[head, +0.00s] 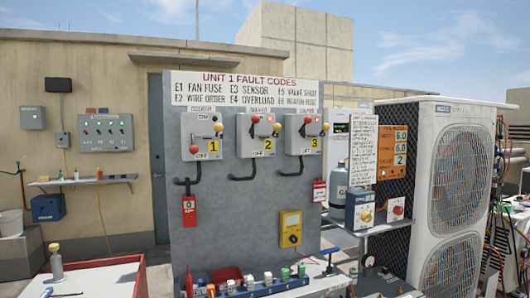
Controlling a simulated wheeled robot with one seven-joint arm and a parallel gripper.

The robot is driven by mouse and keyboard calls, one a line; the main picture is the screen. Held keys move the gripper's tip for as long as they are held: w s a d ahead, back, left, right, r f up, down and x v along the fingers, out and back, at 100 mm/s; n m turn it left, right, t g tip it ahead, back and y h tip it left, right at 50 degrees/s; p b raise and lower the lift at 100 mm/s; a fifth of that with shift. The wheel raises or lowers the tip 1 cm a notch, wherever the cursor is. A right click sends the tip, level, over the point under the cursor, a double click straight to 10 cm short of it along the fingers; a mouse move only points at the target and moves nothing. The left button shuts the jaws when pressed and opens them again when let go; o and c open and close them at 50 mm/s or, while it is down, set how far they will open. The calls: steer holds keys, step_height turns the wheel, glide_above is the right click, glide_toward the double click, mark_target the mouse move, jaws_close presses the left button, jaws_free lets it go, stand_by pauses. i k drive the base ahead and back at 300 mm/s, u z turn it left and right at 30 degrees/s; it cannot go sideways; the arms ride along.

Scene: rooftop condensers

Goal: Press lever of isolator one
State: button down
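Isolator one (202,136) is the leftmost of three grey boxes on the grey panel and bears a yellow label 1. Its lever with a red ball end (193,149) sits low at the box's left side. A yellow ball (218,127) shows at its upper right. OFF is readable on its lower front. Isolator two (257,136) and isolator three (304,136) stand to its right, with their red balls high up. My gripper is not in view, and nothing is seen touching isolator one.
A red tag (189,210) with a 0 hangs below isolator one. A yellow meter (290,228) is on the panel. A shelf with several small items (262,287) runs along its foot. A red-edged tray (92,281) stands front left, and a white condenser (455,190) right.

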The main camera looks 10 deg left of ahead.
mark_target(194, 149)
steer(key=u, duration=0.05)
steer(key=i, duration=1.35)
steer(key=u, duration=0.55)
